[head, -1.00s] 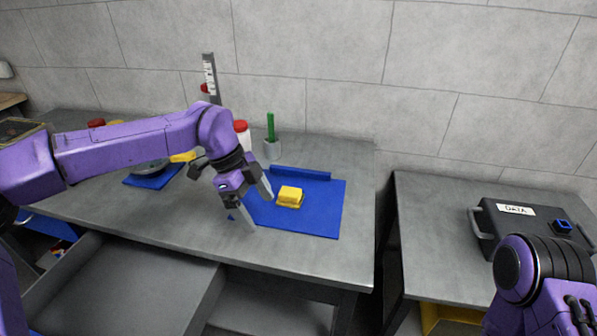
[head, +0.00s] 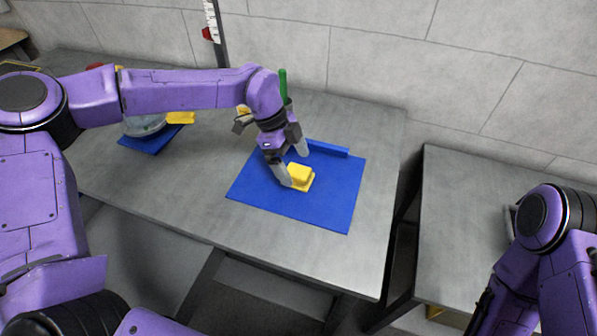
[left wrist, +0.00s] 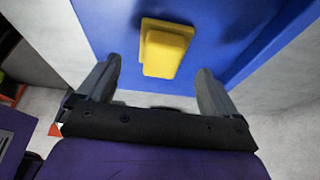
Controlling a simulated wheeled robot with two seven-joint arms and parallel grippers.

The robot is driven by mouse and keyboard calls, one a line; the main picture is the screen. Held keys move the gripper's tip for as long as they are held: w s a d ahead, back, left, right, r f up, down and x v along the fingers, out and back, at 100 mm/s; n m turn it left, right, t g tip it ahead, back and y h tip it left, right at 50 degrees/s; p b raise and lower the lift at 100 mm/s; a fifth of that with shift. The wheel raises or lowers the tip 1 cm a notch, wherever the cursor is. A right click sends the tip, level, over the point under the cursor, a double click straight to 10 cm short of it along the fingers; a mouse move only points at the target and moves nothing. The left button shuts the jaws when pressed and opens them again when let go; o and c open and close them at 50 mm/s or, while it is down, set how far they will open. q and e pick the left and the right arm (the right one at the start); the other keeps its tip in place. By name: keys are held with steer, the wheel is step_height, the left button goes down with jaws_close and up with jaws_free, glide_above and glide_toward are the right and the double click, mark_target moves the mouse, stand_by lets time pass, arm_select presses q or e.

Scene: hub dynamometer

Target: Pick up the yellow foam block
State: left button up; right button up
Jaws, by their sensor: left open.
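The yellow foam block (head: 299,174) rests on a flat yellow base on the blue mat (head: 325,208). It also shows in the left wrist view (left wrist: 166,52), ahead of and between the two fingers. My left gripper (head: 293,165) is open and empty, with its fingertips close to the block, and one finger covers part of the block's left side in the head view. In the left wrist view the fingers (left wrist: 160,85) are spread wider than the block. My right arm shows at the lower right of the head view, but its gripper is out of sight.
A blue bar (head: 325,149) runs along the mat's back edge. A green-handled tool (head: 283,84) stands behind my left wrist. A round grey dish (head: 144,125) sits on another blue mat at left. A second table (head: 440,215) stands right, across a gap.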

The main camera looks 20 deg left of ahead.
mark_target(298, 170)
arm_select(q)
steer(key=x, duration=0.3)
steer(key=shift+w+f, duration=0.1)
steer(key=shift+f, duration=0.15)
steer(key=c, duration=1.2)
steer(key=shift+o, duration=0.2)
